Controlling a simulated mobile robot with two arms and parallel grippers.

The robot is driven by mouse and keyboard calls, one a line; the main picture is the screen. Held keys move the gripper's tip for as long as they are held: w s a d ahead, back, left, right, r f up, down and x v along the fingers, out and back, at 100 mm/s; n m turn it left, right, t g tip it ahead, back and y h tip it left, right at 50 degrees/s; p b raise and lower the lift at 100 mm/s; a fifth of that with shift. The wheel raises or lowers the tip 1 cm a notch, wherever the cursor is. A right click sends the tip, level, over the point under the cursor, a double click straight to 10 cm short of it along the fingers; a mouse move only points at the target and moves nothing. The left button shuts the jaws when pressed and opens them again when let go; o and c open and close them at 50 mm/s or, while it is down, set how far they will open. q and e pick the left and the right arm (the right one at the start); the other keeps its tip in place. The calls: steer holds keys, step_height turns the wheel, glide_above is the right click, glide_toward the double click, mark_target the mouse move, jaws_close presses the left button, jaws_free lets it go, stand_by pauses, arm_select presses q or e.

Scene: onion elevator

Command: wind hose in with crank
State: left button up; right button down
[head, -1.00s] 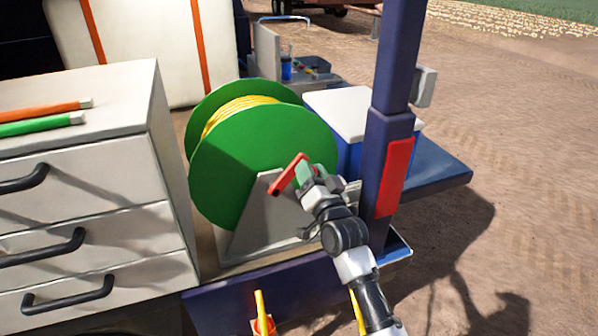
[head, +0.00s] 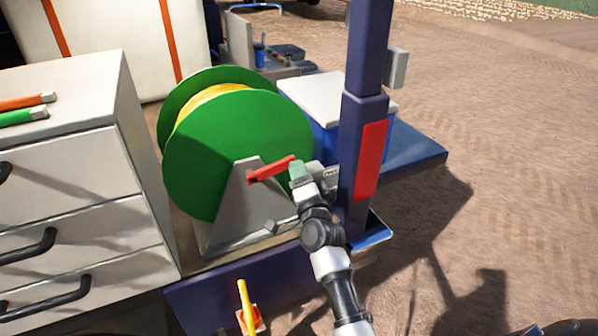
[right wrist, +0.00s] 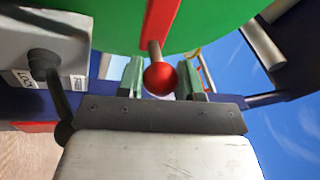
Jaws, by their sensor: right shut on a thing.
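A green hose reel (head: 235,150) with yellow hose (head: 217,95) wound on it stands on a grey bracket (head: 235,205). Its red crank (head: 270,170) points to the right and slightly up from the hub. My right gripper (head: 300,172) is at the crank's outer end. In the right wrist view the red ball knob (right wrist: 160,78) of the crank sits between the green fingers of my right gripper (right wrist: 162,82), which is shut on it. In the head view the knob is hidden by the gripper. My left gripper is not in view.
A blue post (head: 363,120) with a red panel stands close right of my right gripper. A blue box with a white lid (head: 325,98) is behind. A grey drawer cabinet (head: 75,170) is left of the reel. A lever marked LOCK (right wrist: 50,75) shows beside the gripper.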

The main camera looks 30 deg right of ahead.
steer(key=shift+f, duration=0.3)
steer(key=c, duration=1.1)
jaws_free()
steer(key=o, duration=0.3)
steer(key=shift+r, duration=0.15)
steer(key=shift+o, duration=0.2)
steer(key=b+v, duration=0.2)
steer(key=v, duration=0.8)
steer(key=shift+s+b, duration=0.4)
